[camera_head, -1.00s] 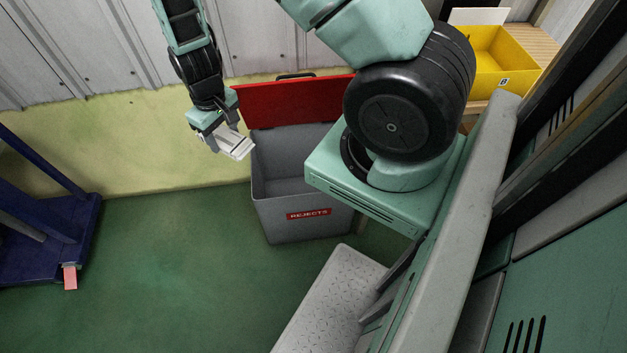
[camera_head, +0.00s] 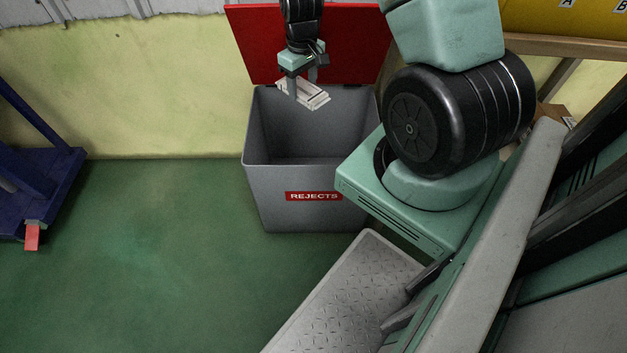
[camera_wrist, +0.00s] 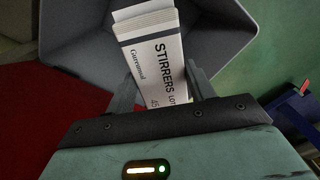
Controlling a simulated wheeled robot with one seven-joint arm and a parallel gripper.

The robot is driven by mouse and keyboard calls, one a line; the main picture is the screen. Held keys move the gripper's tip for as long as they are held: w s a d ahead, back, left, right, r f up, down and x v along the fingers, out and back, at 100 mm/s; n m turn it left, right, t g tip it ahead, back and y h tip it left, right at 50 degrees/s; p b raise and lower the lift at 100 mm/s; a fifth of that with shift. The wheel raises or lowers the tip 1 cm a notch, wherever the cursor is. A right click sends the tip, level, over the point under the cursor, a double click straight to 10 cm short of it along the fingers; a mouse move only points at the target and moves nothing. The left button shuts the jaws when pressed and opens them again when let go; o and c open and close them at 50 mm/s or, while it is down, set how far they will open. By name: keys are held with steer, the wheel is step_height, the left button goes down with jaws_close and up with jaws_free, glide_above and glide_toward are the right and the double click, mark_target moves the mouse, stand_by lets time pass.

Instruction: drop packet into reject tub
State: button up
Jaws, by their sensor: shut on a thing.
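A white packet (camera_head: 309,95) is held in my gripper (camera_head: 302,87), over the mouth of the grey reject tub (camera_head: 257,188). The tub has a red "REJECTS" label on its front, and its red lid (camera_head: 262,50) stands open at the back. In the wrist view my gripper (camera_wrist: 163,85) is shut on the packet, with a finger at each side. The packet (camera_wrist: 152,45) shows the words "STIRRERS LOT" and "Gureumsol". Behind it in that view is the grey inside of the tub (camera_wrist: 85,40), which looks empty where it shows.
A blue cart (camera_head: 40,185) with a red pedal stands at the left. A wooden stand with a yellow bin (camera_head: 585,22) is at the upper right. Green floor (camera_head: 170,270) is clear left of the tub.

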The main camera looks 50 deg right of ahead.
steer(key=s+d+f+b, duration=0.2)
steer(key=d+f+b, duration=0.3)
steer(key=f+b, duration=0.1)
steer(key=shift+f, duration=0.3)
step_height(320, 180, down, 6)
steer(key=b, duration=0.6)
steer(key=shift+r, duration=0.1)
steer(key=o, duration=1.1)
steer(key=shift+c, duration=0.2)
steer(key=shift+r, duration=0.15)
steer(key=r+p, duration=0.7)
steer(key=shift+w+a+r+p, duration=0.15)
steer(key=shift+a+r+p, duration=0.05)
steer(key=shift+a+p, duration=0.1)
steer(key=w+a+r+p, duration=0.3)
steer(key=a+r+p, duration=1.2)
steer(key=p, duration=0.8)
steer(key=shift+a+r, duration=0.15)
steer(key=shift+r, duration=1.7)
